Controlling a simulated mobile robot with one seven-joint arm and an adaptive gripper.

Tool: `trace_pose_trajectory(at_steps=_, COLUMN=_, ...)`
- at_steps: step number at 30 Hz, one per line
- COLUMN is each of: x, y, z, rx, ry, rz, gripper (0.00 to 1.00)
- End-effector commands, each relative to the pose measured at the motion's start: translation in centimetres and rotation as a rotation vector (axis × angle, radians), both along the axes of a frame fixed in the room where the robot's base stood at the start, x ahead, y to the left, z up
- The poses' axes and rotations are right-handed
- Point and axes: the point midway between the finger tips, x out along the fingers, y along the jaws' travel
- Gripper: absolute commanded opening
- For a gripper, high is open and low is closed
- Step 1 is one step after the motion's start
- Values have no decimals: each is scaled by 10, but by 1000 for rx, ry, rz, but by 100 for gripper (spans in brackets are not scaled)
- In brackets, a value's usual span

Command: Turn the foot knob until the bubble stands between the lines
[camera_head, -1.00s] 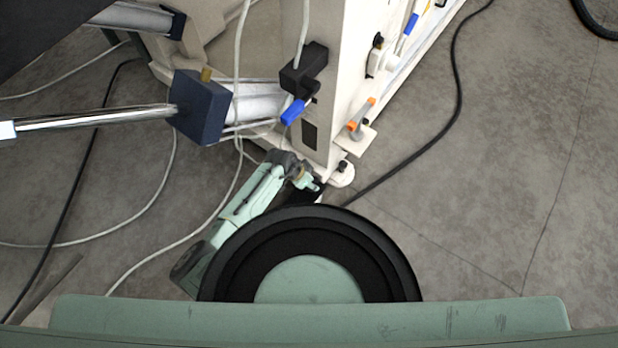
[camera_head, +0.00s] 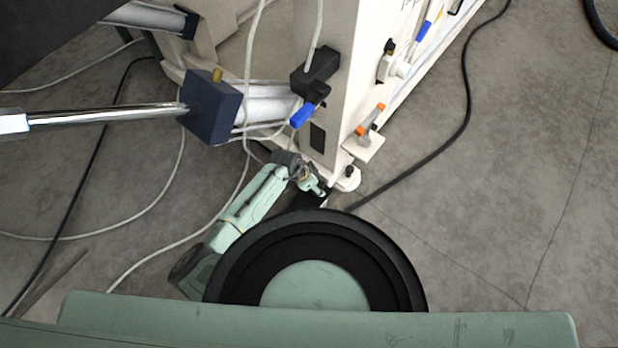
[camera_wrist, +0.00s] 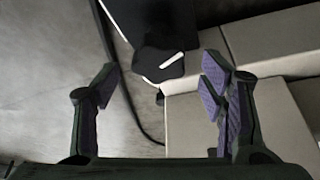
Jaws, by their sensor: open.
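A black lobed knob (camera_wrist: 150,60) with a white line on it shows in the wrist view, between and beyond my gripper's fingers. My gripper (camera_wrist: 160,78) is open, with one purple-padded finger left of the knob and the other to its right. Neither finger visibly touches it. In the head view my gripper (camera_head: 318,190) is low at the machine's near corner, beside a pale foot (camera_head: 345,180) with a small dark top. An orange-ended fitting (camera_head: 370,122) sits above a small plate; I cannot tell whether it is the level. No bubble or lines can be made out.
The cream machine frame (camera_head: 342,80) rises just beyond my gripper. A blue-handled black valve (camera_head: 316,78) and a dark blue block (camera_head: 210,108) on a chrome rod stand to the left. Cables cross the floor, including a black one (camera_head: 440,135) at right. Open floor lies right.

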Motion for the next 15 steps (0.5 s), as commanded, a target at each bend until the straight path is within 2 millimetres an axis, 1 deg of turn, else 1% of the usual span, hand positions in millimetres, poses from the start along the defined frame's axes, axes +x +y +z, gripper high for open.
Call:
trace_pose_trajectory(at_steps=1, x=-2, y=4, z=9, rx=0, ry=-2, rz=2, gripper=65)
trace_pose_trajectory(at_steps=9, x=-14, y=22, z=63, rx=0, ry=-3, rz=2, gripper=65)
trace_pose_trajectory(at_steps=12, x=-18, y=27, z=78, rx=-1, ry=-1, rz=1, gripper=65)
trace_pose_trajectory(at_steps=15, x=-21, y=31, z=89, rx=0, ry=0, rz=1, gripper=65)
